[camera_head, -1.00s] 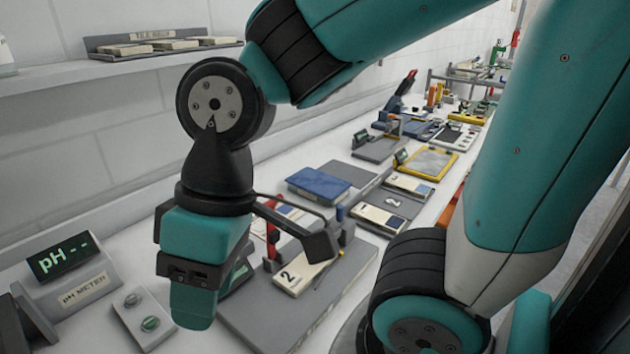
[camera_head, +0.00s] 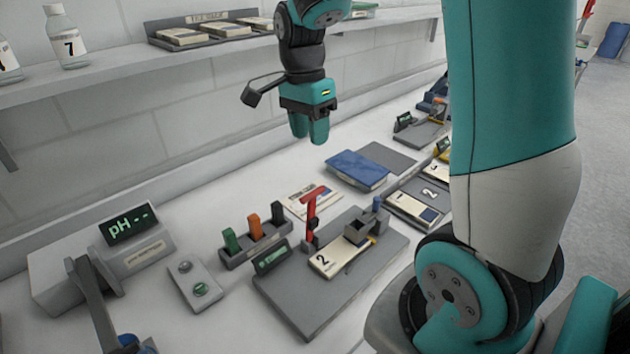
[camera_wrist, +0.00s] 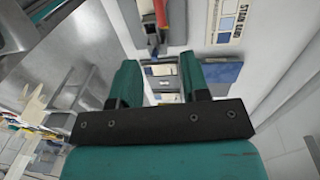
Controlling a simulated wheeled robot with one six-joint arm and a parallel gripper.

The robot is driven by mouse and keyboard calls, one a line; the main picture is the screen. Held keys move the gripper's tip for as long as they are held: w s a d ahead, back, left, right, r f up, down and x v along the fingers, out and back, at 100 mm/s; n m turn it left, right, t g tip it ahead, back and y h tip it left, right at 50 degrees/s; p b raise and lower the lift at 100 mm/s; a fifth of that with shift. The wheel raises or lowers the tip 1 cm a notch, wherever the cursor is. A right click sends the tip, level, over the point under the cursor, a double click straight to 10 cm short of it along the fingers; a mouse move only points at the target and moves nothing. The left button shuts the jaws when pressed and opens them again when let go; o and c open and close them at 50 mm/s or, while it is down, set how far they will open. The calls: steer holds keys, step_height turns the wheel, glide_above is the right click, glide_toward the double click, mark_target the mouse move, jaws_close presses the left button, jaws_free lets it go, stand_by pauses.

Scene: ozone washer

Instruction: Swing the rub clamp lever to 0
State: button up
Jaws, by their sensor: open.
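The rub clamp lever appears to be the red upright lever (camera_head: 311,218) on a grey base board (camera_head: 290,309). It stands nearly vertical, with a short crosspiece at its top. A pale specimen strip marked 2 (camera_head: 328,268) lies on the board beside it, with a grey block (camera_head: 360,230) on the strip. My gripper (camera_head: 309,140) is open and empty, pointing down, high above the bench and behind the lever, not touching it. In the wrist view a red part (camera_wrist: 161,14), likely the lever, shows beyond my open fingers (camera_wrist: 158,64). No scale marks are readable.
A rack of coloured handles (camera_head: 255,243) and a small green display (camera_head: 271,257) stand left of the lever. The pH meter (camera_head: 130,230) is farther left. A blue book (camera_head: 357,169) lies behind the board. A wall shelf (camera_head: 110,78) runs along the back.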

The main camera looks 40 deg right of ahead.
mark_target(315, 190)
steer(key=f, duration=0.4)
steer(key=s+f+p, duration=0.1)
steer(key=f, duration=0.3)
steer(key=f+p, duration=0.1)
steer(key=f, duration=0.3)
steer(key=shift+s+f, duration=0.15)
jaws_close()
